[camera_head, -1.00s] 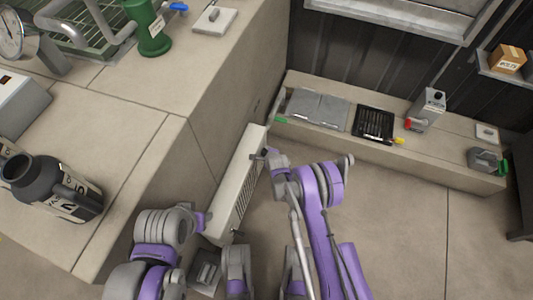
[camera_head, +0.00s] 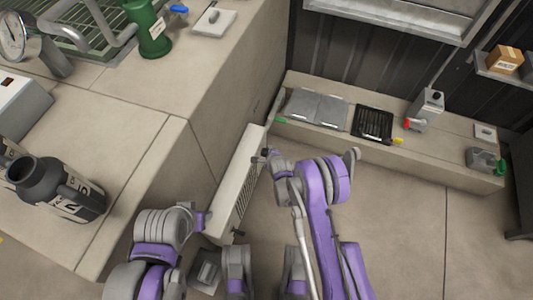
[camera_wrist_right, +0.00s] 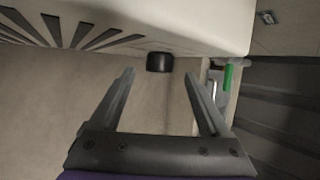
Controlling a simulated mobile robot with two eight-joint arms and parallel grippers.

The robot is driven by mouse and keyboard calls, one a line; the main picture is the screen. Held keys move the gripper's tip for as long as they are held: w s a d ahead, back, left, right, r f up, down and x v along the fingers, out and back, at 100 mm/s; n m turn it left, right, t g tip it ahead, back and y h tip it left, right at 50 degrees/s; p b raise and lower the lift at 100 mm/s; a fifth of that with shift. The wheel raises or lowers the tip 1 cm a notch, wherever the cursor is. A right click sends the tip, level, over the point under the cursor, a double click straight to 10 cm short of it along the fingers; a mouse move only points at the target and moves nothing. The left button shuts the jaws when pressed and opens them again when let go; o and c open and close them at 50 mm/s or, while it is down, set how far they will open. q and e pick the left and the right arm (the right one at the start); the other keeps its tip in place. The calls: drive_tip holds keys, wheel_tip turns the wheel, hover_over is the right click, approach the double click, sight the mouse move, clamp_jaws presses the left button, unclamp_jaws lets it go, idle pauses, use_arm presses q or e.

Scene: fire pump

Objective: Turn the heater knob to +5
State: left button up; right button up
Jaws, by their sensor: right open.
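The heater is a long white panel (camera_head: 236,182) with a slatted face, standing beside the beige block. Its pale edge and dark slats (camera_wrist_right: 82,35) fill the top of the right wrist view. The heater knob (camera_wrist_right: 160,62) is a short black cylinder under the heater's edge; no scale or mark is readable on it. My right gripper (camera_wrist_right: 160,73) is open, with the knob ahead of and between its fingertips, no contact visible. In the head view my right gripper (camera_head: 270,154) is at the heater's far end. My left arm is by the heater's near end; its fingers cannot be made out.
A low ledge (camera_head: 440,170) behind holds grey plates (camera_head: 318,110), a black grille (camera_head: 373,123) and a grey box with a red part (camera_head: 428,108). The beige block (camera_head: 150,150) flanks the heater at left. Open floor (camera_head: 400,220) lies to the right.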

drive_tip(key=p+v, duration=0.1)
drive_tip(key=v, duration=0.5)
drive_tip(key=shift+s+r, duration=0.2)
